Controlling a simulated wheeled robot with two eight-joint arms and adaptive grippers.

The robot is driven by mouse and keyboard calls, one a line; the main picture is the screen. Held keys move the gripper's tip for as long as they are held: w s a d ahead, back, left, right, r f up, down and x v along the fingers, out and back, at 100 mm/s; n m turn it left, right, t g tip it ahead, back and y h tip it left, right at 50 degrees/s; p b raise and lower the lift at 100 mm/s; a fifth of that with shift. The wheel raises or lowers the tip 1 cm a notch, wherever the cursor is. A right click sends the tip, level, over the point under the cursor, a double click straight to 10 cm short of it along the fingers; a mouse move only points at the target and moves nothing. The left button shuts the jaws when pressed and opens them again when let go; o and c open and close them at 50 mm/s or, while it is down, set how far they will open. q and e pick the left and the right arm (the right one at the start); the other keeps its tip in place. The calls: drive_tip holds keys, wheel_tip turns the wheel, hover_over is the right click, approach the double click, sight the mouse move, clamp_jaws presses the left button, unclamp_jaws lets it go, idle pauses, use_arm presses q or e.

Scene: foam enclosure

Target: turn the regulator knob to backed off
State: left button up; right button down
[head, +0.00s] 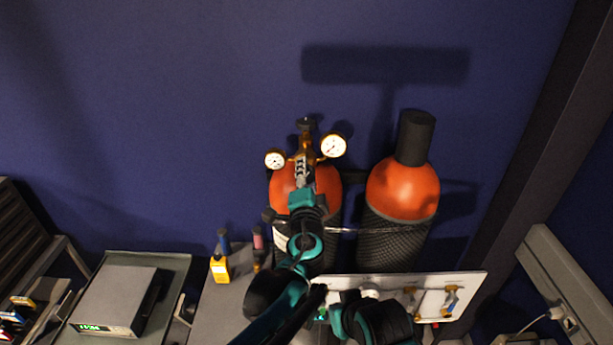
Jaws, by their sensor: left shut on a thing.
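The brass regulator (306,146) with two round gauges sits on top of the left orange gas cylinder (324,182). My left gripper (302,172) reaches up in front of that cylinder and is shut at the front of the regulator, where the knob is. The gripper's fingers hide most of the knob, so its turn position cannot be read. The left gauge (275,160) and the right gauge (333,146) have white dials, and their needles are too small to read. My right arm shows at the bottom centre, and its gripper cannot be made out.
A second orange cylinder (402,188) with a black cap stands to the right. A white panel (465,287) with brass fittings is below it. The blue wall above is clear.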

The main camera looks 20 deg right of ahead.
use_arm(q)
drive_tip(key=n, duration=0.4)
drive_tip(key=shift+n, duration=0.4)
idle(0.4)
drive_tip(key=o, duration=1.2)
drive_tip(key=shift+w, duration=0.1)
drive_tip(key=shift+c, duration=0.2)
drive_tip(key=v, duration=1.2)
